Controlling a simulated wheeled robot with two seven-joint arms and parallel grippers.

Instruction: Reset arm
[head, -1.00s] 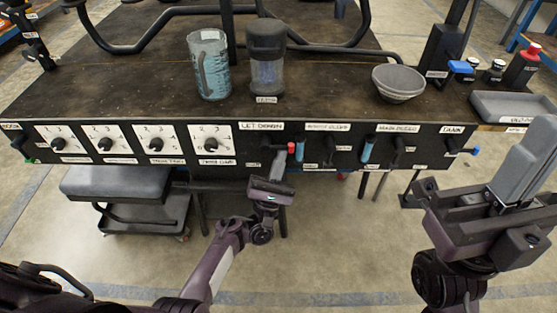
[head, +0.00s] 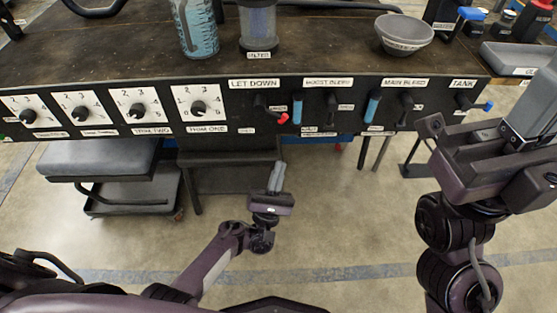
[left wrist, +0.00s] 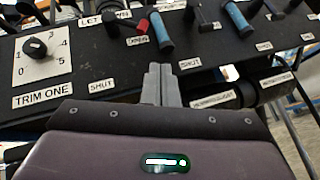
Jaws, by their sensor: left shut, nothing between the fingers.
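My left gripper (head: 275,178) is below and in front of the black control panel (head: 255,120), apart from it in the head view. Its fingers are shut with nothing between them, and they also show in the left wrist view (left wrist: 160,82), pointing at the panel near the let down lever. My right gripper (head: 530,105) is at the right edge of the head view, raised before the panel's right end. Its fingertips run to the edge, so I cannot tell whether it is open. The let down lever (head: 272,111) has a red tip. Blue-handled levers (head: 297,110) are to its right.
Several white trim dials (head: 198,107) line the panel's left part. The floor between my arms is clear.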

